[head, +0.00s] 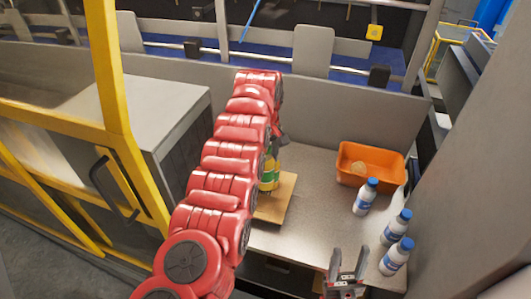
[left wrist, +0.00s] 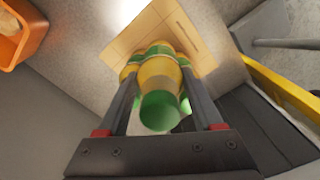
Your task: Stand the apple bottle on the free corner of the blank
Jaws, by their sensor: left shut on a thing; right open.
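The apple bottle, yellow-green with a green cap, is between the fingers of my left gripper (left wrist: 160,78) in the left wrist view, its cap (left wrist: 160,111) toward the camera. The brown cardboard blank (left wrist: 143,40) lies beyond it. Parts of other green and yellow bottles (left wrist: 130,68) show behind the held one. In the head view the blank (head: 285,192) lies on the table, partly hidden by my red left arm, with yellow-green bottles (head: 268,172) at its back. Whether the held bottle touches the blank I cannot tell. My right gripper (head: 348,262) is open and empty at the table's front edge.
An orange bin (head: 371,178) with a round pale item inside stands at the back right. A grey panel (head: 340,110) closes the back. The table's middle (head: 318,210) is clear.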

